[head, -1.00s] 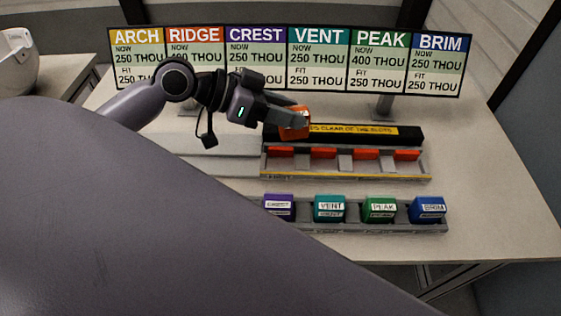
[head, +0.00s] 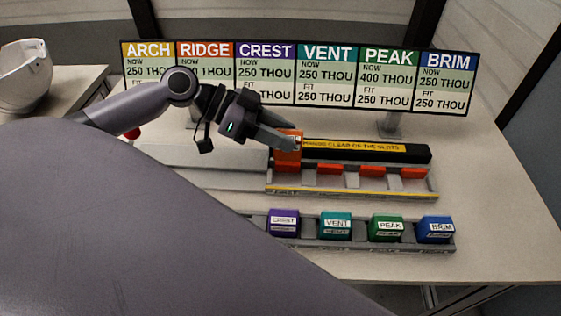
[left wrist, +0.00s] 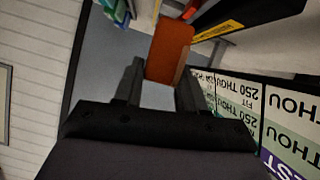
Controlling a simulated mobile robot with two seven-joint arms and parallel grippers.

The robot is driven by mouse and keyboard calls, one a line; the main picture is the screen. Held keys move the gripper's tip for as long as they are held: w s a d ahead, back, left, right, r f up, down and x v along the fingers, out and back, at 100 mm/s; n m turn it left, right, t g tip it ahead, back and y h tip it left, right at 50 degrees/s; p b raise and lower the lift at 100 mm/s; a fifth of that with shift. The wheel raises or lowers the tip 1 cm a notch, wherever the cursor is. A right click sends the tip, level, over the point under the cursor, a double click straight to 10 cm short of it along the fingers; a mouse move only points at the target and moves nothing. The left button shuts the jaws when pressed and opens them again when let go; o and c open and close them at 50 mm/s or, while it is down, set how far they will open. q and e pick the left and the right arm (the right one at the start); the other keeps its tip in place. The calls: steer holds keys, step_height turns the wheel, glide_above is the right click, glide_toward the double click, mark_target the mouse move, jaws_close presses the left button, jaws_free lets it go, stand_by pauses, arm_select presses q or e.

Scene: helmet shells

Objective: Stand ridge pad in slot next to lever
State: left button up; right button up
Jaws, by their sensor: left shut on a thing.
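The orange ridge pad (head: 287,158) is in my left gripper (head: 290,143), whose fingers are shut on it. In the head view the pad is upright at the leftmost slot of the grey slotted rack (head: 350,194); I cannot tell whether it is seated. In the left wrist view the orange pad (left wrist: 169,50) shows between and beyond the fingertips (left wrist: 160,85). A red knob (head: 133,132), perhaps the lever's, shows at the left behind my arm; the rest of it is hidden. My right gripper is not in view.
A black bar (head: 420,153) with a yellow label runs behind the slots, which show orange-red pieces (head: 372,171). A front tray holds CREST (head: 284,222), VENT (head: 336,225), PEAK (head: 387,228) and BRIM (head: 436,229) pads. A sign board (head: 300,75) stands behind. The table's right side is clear.

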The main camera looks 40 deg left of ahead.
arm_select(q)
step_height(320, 180, down, 8)
steer(key=shift+f, duration=0.2)
steer(key=o, duration=0.8)
steer(key=shift+o, duration=0.2)
steer(key=shift+a, duration=0.1)
steer(key=p+v, duration=0.5)
steer(key=v, duration=0.7)
